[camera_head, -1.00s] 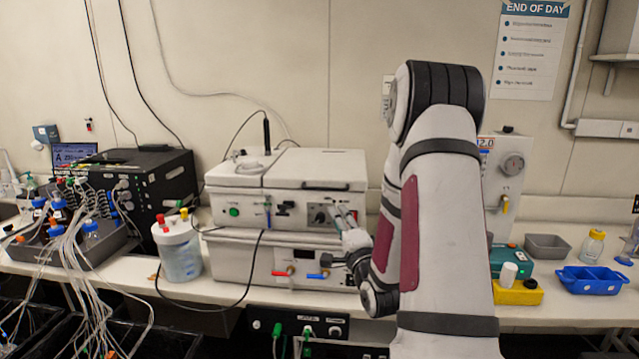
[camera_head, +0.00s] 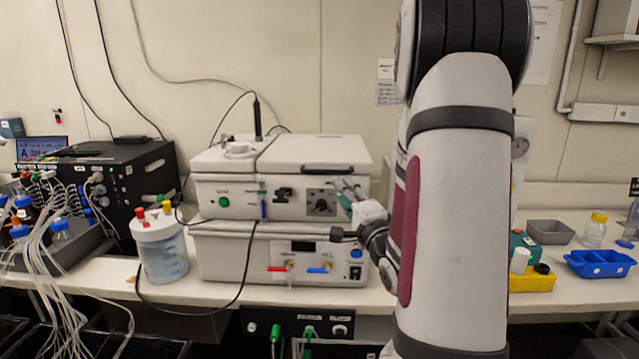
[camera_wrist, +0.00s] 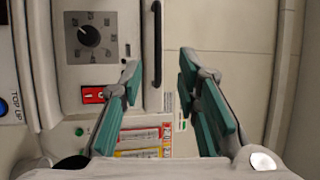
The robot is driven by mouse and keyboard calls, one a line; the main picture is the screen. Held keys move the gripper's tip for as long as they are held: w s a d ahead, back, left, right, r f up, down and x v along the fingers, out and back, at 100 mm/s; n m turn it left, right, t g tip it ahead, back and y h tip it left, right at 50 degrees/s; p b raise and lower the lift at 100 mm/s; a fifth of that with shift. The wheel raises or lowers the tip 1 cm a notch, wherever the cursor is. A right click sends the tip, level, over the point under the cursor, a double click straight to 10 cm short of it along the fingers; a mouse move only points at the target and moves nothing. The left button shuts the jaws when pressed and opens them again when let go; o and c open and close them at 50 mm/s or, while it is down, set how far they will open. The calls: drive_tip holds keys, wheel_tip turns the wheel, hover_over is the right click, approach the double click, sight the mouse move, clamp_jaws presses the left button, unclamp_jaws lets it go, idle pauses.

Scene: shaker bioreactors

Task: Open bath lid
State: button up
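The bath is a white box (camera_head: 234,202) with a knob and a green button on its front, set on a second white unit. Its pale lid (camera_head: 315,150) lies flat and closed, with a dark bar handle (camera_head: 334,169) along the front edge. In the wrist view the handle (camera_wrist: 156,45) is a black vertical bar. My gripper (camera_head: 346,187) is at the right part of the bath front, just below the handle. In the wrist view my gripper (camera_wrist: 160,74) is open, its green-padded fingers apart and empty. The handle shows between and beyond the fingertips; contact is not visible.
A lidded bottle (camera_head: 162,250) and a black unit (camera_head: 125,190) stand left of the bath. A grey tray (camera_head: 550,232), a small bottle (camera_head: 595,230) and a blue tray (camera_head: 600,265) are at right. A wall stands behind.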

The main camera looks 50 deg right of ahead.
sight(327, 173)
drive_tip(key=b, duration=0.3)
drive_tip(key=shift+f, duration=0.25)
drive_tip(key=x, duration=1)
drive_tip(key=shift+w+d+r, duration=0.15)
drive_tip(key=shift+w+d, duration=0.1)
drive_tip(key=shift+w, duration=0.1)
clamp_jaws()
